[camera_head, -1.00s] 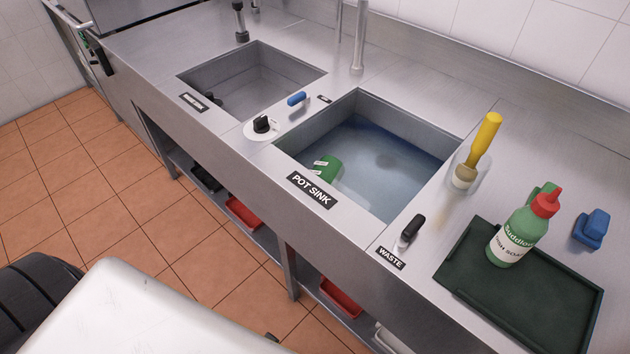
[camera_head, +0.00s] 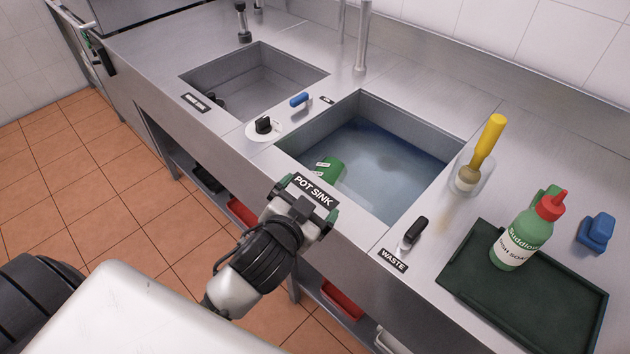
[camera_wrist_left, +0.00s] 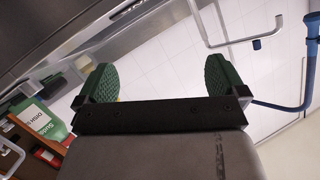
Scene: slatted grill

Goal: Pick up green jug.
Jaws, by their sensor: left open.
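The green jug (camera_head: 328,171) lies in the water of the pot sink (camera_head: 432,170), at its front left corner. Only its green side and a pale marking show; the sink's front edge hides part of it. My left gripper (camera_head: 312,192) is in front of the pot sink's front edge, near the jug but apart from it. In the left wrist view its two green finger pads (camera_wrist_left: 160,85) stand wide apart with nothing between them. My right gripper is not in view.
A second sink (camera_head: 252,80) lies to the left. A green soap bottle (camera_head: 517,240) stands on a dark tray (camera_head: 480,290) at right, near a blue sponge (camera_head: 596,231). A yellow-handled brush (camera_head: 486,145) stands beside the pot sink. Taps (camera_head: 362,40) rise behind it.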

